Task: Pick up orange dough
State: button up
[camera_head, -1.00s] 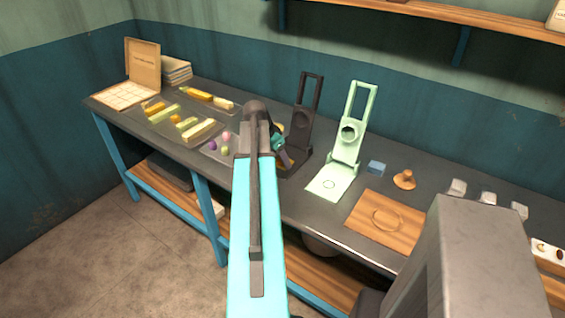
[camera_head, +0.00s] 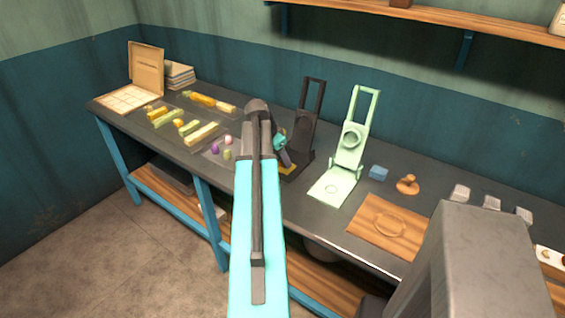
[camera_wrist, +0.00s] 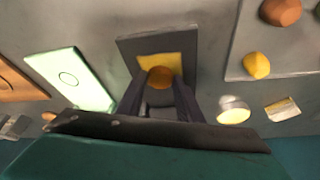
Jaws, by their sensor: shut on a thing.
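In the wrist view, my gripper (camera_wrist: 159,82) is shut on a round orange dough (camera_wrist: 160,76). The dough sits between the fingertips, over a yellow square (camera_wrist: 158,62) on the dark press base (camera_wrist: 128,46). I cannot tell whether the dough touches the square. In the head view, my gripper (camera_head: 285,156) is low at the dark press (camera_head: 313,112), partly hidden behind my arm, and the dough cannot be made out.
A pale green press (camera_head: 350,158) stands right of the dark one. Small coloured balls (camera_head: 215,148) and yellow bars (camera_head: 202,133) are on the left.

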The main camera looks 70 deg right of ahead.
notch_tip(320, 180, up, 2)
jog(key=shift+r+b, duration=0.1)
jog(key=shift+b, duration=0.25)
jog(key=a+b, duration=0.1)
jog(key=a, duration=0.4)
jog(key=w+a+r+b, duration=0.1)
jog(key=a, duration=0.4)
jog(key=w+a+b, duration=0.1)
jog(key=a, duration=0.5)
jog(key=shift+r, duration=0.15)
